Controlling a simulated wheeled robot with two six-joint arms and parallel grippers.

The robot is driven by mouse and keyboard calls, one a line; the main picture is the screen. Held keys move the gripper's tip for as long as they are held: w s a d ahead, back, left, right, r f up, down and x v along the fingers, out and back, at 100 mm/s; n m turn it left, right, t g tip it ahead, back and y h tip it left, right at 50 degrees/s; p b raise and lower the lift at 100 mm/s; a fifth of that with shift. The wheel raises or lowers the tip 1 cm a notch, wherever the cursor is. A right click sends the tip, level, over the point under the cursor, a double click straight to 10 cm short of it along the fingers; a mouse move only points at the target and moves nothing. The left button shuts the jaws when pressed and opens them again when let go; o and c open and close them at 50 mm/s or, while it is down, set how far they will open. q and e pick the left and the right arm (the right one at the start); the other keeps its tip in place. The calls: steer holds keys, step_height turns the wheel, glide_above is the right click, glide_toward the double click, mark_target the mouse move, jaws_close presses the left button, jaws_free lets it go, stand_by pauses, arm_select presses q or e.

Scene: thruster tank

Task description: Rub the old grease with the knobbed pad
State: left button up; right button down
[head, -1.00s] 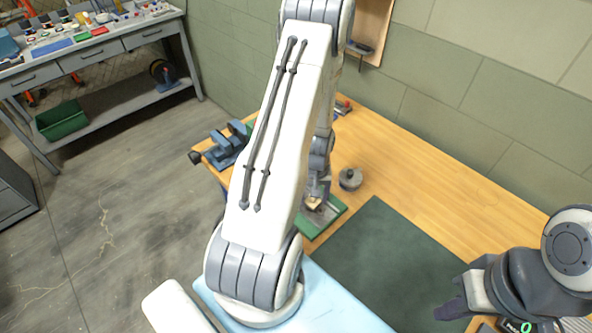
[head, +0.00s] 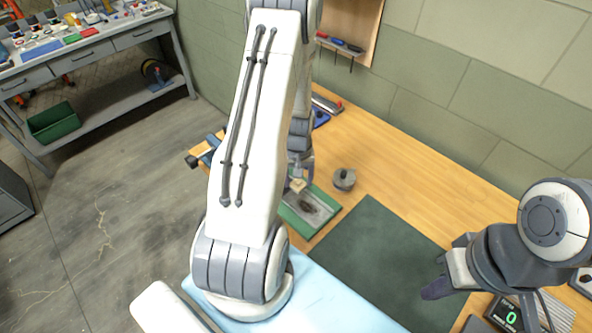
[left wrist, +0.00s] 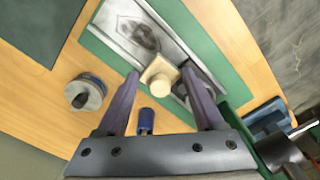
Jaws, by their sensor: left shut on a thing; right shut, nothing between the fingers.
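The knobbed pad (left wrist: 158,74), a pale block with a round knob, is between the fingertips of my left gripper (left wrist: 162,72), which is shut on it. In the head view the pad (head: 297,185) and left gripper (head: 299,172) are at the far end of a grey metal plate (head: 293,203) on a green base (head: 325,221). The old grease (head: 318,205) is a dark smear on the plate; in the left wrist view the grease (left wrist: 140,34) lies just beyond the pad. I cannot tell whether the pad touches the plate. My right gripper (head: 430,290) is shut and empty at the right.
A round grey weight-like part (head: 344,180) stands beside the plate. A blue vise (head: 207,150) is at the table's left. A dark green mat (head: 370,260) lies clear in front. A digital display (head: 508,316) is near the right arm. A blue cylinder (left wrist: 147,118) lies behind the pad.

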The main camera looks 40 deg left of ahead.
arm_select(q)
steer(key=shift+r+p, duration=0.85)
steer(key=shift+r, duration=0.6)
steer(key=shift+f, duration=0.1)
